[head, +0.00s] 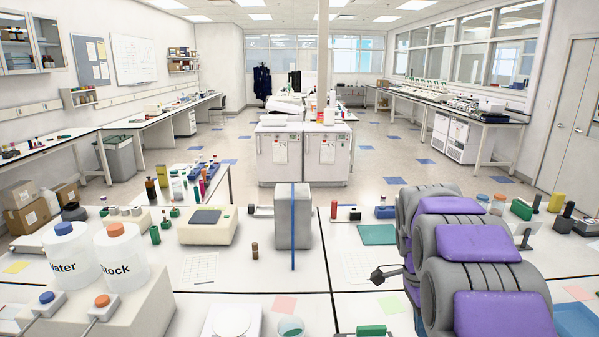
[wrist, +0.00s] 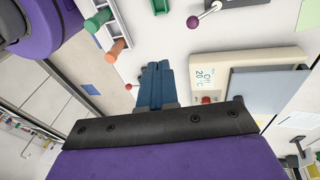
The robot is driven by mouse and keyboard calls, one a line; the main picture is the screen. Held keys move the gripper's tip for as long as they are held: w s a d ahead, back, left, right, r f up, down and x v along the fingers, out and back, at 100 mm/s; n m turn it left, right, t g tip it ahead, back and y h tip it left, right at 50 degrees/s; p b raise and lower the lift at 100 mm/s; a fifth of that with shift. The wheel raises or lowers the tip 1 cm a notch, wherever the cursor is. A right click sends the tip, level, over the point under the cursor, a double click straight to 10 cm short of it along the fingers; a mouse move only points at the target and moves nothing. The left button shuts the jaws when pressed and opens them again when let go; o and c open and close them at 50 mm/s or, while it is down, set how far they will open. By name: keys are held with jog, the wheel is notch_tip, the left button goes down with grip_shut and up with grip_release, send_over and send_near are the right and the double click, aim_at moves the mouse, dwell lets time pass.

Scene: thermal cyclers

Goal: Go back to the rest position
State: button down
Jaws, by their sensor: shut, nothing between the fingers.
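My arm, with its grey and purple links, stands folded at the right of the head view, over the white bench. In the wrist view my gripper (wrist: 160,88) shows as two blue fingers close together, shut and empty. It is above the bench and apart from the objects around it. In the head view I cannot make out its fingers; the arm's own links hide much of that area.
A beige device (wrist: 238,68) with a small display lies right of the fingers in the wrist view. A green mat (head: 377,234) lies near my arm.

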jog(key=s+a+n, duration=0.3)
jog(key=s+n, duration=0.3)
jog(key=s, duration=0.4)
jog(key=s+a+f+n+y, duration=0.1)
jog(key=s+a+n, duration=0.3)
jog(key=s, duration=0.7)
jog(key=s+a+f+n, duration=0.1)
jog(key=s+a+n, duration=0.3)
jog(key=s+n, duration=0.4)
jog(key=shift+s+a+t, duration=0.25)
jog(key=shift+s+t, duration=0.05)
jog(key=shift+s, duration=0.95)
